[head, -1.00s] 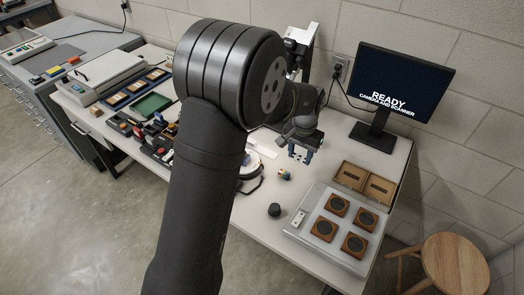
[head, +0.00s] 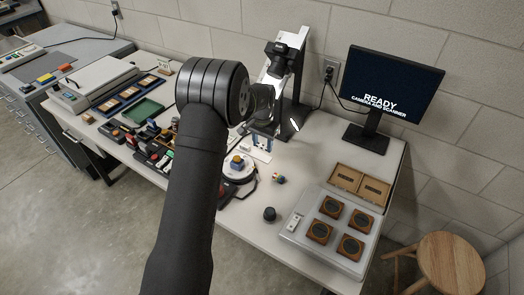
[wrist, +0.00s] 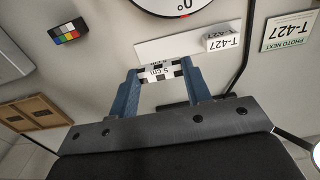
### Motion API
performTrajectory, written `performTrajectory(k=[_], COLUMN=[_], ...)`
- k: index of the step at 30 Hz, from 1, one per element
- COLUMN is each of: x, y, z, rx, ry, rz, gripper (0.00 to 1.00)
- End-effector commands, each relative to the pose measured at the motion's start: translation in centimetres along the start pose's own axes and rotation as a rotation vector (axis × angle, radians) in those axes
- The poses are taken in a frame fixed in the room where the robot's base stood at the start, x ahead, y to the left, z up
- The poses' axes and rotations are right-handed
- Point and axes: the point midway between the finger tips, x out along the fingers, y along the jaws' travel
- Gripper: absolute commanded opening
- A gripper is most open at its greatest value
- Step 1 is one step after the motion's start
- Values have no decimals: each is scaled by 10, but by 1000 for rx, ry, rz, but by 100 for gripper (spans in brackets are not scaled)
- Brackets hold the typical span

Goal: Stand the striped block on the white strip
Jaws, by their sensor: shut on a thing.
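The striped block (wrist: 160,70), black and white with "5 cm" print, is between the blue fingers of my gripper (wrist: 160,66) in the wrist view. The gripper is shut on it. The white strip (wrist: 165,46) lies on the table just beyond the block in that view. A small white T-427 label (wrist: 222,42) stands at the strip's right end. In the head view my gripper (head: 263,141) is by the white strip (head: 259,155), behind the turntable. The block is too small to make out clearly there. The gap beneath the block cannot be judged.
The round turntable (head: 237,176) carries a yellow and blue object. A "PHOTO NEXT" card (wrist: 288,32) lies right of the strip. The monitor (head: 392,85) and camera stand (head: 290,70) stand behind.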

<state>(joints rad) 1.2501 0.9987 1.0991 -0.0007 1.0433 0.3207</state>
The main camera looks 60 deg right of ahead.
Motion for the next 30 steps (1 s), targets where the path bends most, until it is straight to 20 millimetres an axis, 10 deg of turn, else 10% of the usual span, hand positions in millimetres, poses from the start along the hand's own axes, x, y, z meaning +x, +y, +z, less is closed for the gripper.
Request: performTrajectory(k=[22, 23, 26, 30], x=[45, 45, 44, 44], y=[-2, -2, -2, -2], z=[0, 0, 0, 0], rx=[0, 0, 0, 0], ry=[-1, 0, 0, 0], rz=[0, 0, 0, 0], gripper=[23, 46, 66, 66])
